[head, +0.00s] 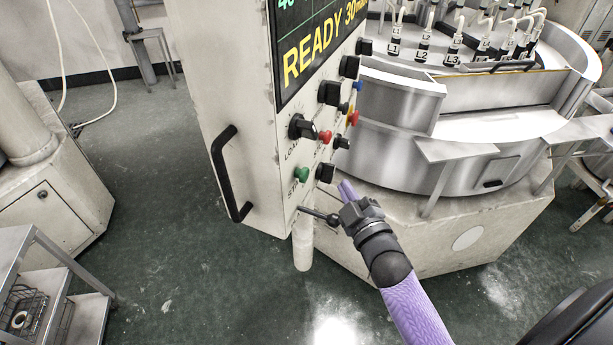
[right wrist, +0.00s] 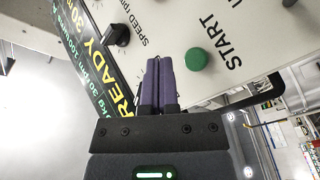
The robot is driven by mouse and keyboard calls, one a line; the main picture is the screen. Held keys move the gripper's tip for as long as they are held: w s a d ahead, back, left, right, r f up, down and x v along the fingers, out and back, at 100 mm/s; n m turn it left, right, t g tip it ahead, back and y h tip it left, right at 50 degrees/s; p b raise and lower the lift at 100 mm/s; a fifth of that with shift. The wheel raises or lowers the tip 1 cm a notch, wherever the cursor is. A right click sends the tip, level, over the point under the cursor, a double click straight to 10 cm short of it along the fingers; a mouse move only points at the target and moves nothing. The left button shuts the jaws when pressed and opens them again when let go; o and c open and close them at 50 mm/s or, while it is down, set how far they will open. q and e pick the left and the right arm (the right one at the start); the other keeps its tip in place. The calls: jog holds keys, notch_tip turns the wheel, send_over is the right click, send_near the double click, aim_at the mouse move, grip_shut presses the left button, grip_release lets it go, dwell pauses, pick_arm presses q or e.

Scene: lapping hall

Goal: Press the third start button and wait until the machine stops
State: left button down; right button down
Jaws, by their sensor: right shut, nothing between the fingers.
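The green start button (head: 301,174) sits low on the control panel's face. In the right wrist view it is a round green button (right wrist: 196,59) beside the word START, and it stands out from the panel. My right gripper (head: 346,188) is shut and empty, to the right of the button in the head view. In the right wrist view its purple fingers (right wrist: 158,84) point at the panel left of the button, apart from it in the picture. Contact with the panel cannot be told. The display (head: 318,55) reads READY 30 min. My left gripper is not in view.
A black handle (head: 229,174) juts from the panel's side. The round metal machine (head: 480,150) stands to the right. Open green floor (head: 190,230) lies left.

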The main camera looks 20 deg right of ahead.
aim_at(302, 175)
jog(key=shift+w+a+b, duration=0.6)
jog(key=shift+w+a, duration=1.1)
jog(key=shift+w, duration=0.25)
dwell(0.5)
jog(key=shift+w+a, duration=0.25)
jog(key=shift+w, duration=0.05)
jog(key=shift+w+a, duration=0.3)
jog(key=shift+w, duration=0.05)
dwell(0.8)
jog(key=shift+s+d, duration=0.55)
jog(key=shift+s, duration=0.15)
